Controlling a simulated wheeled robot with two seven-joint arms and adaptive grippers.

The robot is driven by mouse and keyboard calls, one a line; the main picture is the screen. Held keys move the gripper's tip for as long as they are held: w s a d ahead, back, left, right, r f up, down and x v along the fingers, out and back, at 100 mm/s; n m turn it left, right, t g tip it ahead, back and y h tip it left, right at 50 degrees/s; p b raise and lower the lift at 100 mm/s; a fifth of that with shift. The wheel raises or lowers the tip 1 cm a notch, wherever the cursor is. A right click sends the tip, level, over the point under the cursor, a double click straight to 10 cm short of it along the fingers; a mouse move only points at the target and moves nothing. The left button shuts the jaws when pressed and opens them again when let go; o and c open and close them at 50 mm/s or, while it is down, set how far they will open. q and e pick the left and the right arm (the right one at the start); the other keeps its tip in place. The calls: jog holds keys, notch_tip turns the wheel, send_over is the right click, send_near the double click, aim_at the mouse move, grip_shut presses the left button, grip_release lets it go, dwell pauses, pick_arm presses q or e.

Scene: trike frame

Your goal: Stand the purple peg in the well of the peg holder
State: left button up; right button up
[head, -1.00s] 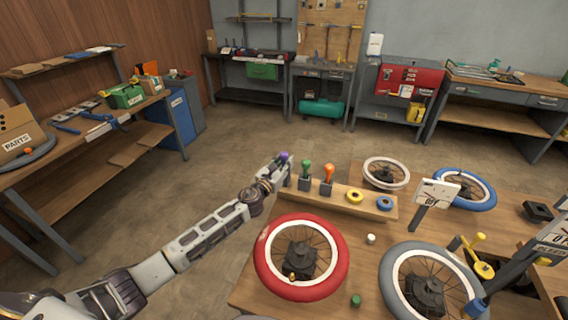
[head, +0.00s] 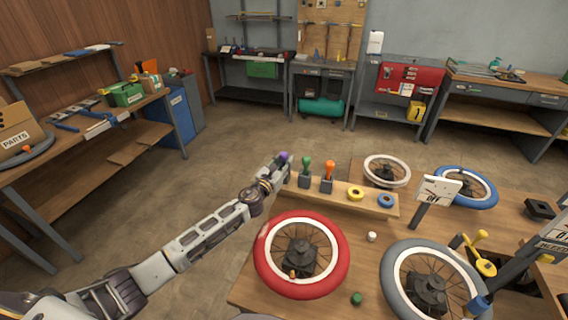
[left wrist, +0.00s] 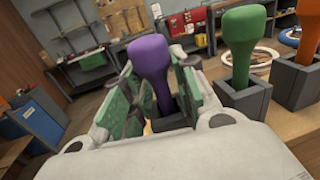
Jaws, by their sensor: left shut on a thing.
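The purple peg (head: 283,157) is held upright at the left end of the wooden peg holder (head: 340,203). My left gripper (head: 276,168) is shut on it. In the left wrist view the peg's purple head (left wrist: 150,58) rises between the green finger pads (left wrist: 150,98). A green peg (head: 306,164) and an orange peg (head: 328,171) stand upright in dark square blocks to the right. My right gripper is out of view.
Yellow (head: 355,193) and blue (head: 386,200) rings sit on the holder's right part. A red-tyred wheel (head: 338,272) lies in front, a grey-tyred wheel (head: 395,285) lies right of it. A small white piece (head: 372,236) and a green one (head: 357,298) lie on the table.

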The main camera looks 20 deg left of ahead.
pick_arm(q)
jog(key=o, duration=1.1)
jog(key=shift+s, duration=0.1)
jog(key=s+a, duration=0.2)
jog(key=s, duration=0.9)
jog(key=shift+s, duration=0.3)
jog(key=shift+a, duration=0.1)
dwell(0.6)
